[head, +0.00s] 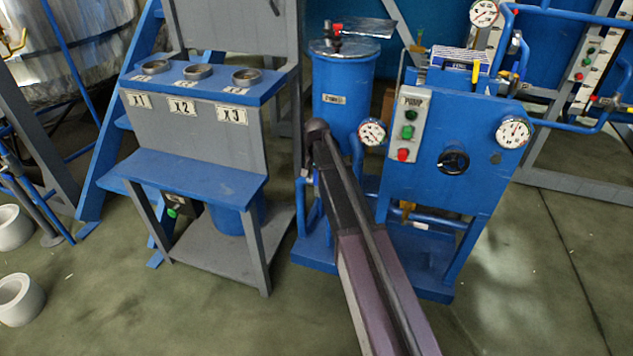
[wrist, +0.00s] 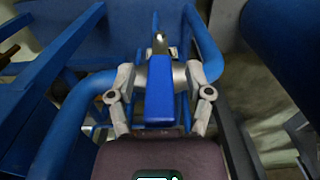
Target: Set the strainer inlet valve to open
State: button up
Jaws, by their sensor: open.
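A blue lever handle (wrist: 159,95) shows in the middle of the wrist view, with a small brass-coloured metal part (wrist: 159,43) beyond its far end. It looks like a valve handle; no label on it can be read. My gripper (wrist: 160,74) is open, with one grey finger on each side of the handle. I cannot tell whether the fingers touch it. In the head view my arm reaches to the blue pipes left of the pump panel (head: 470,185), and the gripper and this handle are hidden there.
Blue pipes (wrist: 206,45) curve close around the gripper. A blue tank (head: 343,85) with a red handle on top stands behind my arm, with a gauge (head: 372,132) beside it. A grey and blue stand (head: 190,125) is to the left.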

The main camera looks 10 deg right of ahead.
dwell(0.3)
grip_shut()
jog(key=shift+a, duration=0.2)
jog(key=shift+s+d, duration=0.15)
jog(key=shift+d, duration=0.1)
